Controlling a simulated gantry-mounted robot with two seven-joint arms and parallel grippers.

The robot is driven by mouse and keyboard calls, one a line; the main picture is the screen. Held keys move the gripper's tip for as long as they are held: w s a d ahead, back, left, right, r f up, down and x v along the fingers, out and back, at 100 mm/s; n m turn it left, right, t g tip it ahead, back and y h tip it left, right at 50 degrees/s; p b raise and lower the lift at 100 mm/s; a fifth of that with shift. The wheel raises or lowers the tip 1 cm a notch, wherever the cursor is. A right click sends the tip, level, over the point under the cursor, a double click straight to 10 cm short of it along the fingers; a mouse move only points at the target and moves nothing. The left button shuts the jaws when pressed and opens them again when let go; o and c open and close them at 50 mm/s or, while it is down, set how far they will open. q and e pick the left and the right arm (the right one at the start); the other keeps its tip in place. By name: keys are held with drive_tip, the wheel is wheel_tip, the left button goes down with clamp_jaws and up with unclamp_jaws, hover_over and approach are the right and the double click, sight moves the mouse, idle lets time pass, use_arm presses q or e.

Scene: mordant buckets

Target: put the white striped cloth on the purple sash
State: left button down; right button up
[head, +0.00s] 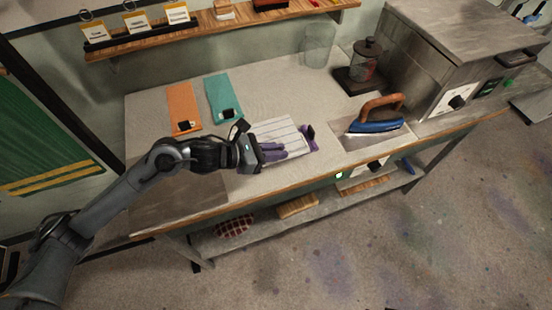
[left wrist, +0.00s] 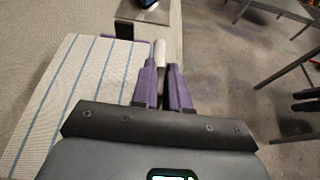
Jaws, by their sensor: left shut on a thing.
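The white striped cloth (head: 277,130) lies flat on the bench, over most of the purple sash (head: 313,145). Only the sash's right end shows in the head view, with a dark tag on it. In the left wrist view the cloth (left wrist: 75,85) fills the left side, with a thin purple edge beyond it. My left gripper (head: 284,151) is at the cloth's front edge, its purple fingers pointing right. Its fingers (left wrist: 163,68) are shut on a pale piece, which looks like the cloth's edge.
An orange cloth (head: 182,106) and a teal cloth (head: 223,95) lie behind on the bench. A blue iron (head: 375,127) stands on a plate to the right. A glass beaker (head: 319,45) and a jar (head: 365,65) are at the back. The shelf below holds a checked cloth (head: 235,226).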

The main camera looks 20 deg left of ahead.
use_arm(q)
drive_tip(key=shift+f, duration=2)
drive_tip(key=c, duration=1.6)
unclamp_jaws()
drive_tip(key=shift+b, duration=0.3)
drive_tip(key=o, duration=0.5)
